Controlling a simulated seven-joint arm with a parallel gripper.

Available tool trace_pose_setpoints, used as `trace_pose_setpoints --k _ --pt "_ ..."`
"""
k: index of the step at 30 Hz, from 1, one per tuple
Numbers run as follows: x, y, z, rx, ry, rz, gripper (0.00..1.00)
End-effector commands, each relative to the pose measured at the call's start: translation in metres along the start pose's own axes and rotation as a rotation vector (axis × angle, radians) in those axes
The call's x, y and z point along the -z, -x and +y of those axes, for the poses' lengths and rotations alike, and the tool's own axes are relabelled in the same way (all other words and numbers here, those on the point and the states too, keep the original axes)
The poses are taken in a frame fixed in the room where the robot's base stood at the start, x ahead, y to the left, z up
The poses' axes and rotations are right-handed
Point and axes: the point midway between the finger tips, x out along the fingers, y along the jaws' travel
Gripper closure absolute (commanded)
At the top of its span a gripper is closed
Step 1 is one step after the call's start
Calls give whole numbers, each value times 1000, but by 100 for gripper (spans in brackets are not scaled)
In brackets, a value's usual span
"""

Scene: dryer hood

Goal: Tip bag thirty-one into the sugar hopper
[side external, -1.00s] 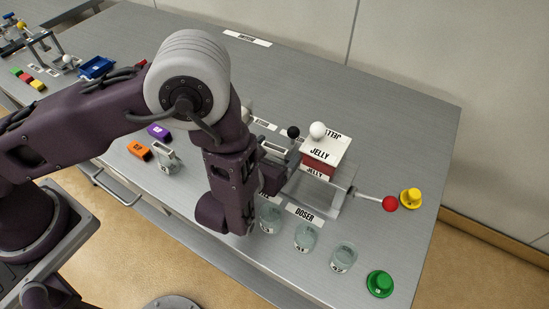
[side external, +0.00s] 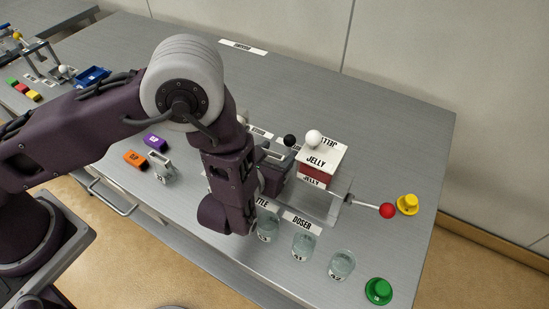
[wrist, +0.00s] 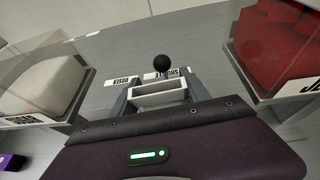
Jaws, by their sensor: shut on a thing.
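My gripper (wrist: 158,100) is shut on a light grey open-topped container (wrist: 160,92), held level between its grey fingers. I cannot read a number on it. In the side view my gripper (side external: 272,172) is beside the clear doser housing, left of the jelly box, and the arm partly hides it. In the wrist view a clear hopper with white contents, likely sugar (wrist: 45,88), stands at left, its label only partly readable. A similar grey container (side external: 163,166) stands on the bench to the left; it is too small to identify for certain.
A hopper with red contents (wrist: 285,45) is close at right in the wrist view; the jelly box (side external: 322,160) is its side-view part. Several glasses (side external: 303,245), a red-ended rod (side external: 388,211) and yellow (side external: 407,204) and green (side external: 379,291) knobs stand nearby.

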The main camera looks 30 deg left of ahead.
Motion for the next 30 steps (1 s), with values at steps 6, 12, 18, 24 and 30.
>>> trace_pose_setpoints --k 6,12,18,24,30 --pt "-46 19 -1 2 5 -4 92" --pt "-103 42 0 2 7 -4 92" --pt "-147 60 0 0 4 -4 92" --pt "-160 67 0 0 0 0 92" --pt "-160 67 0 0 -1 0 92"
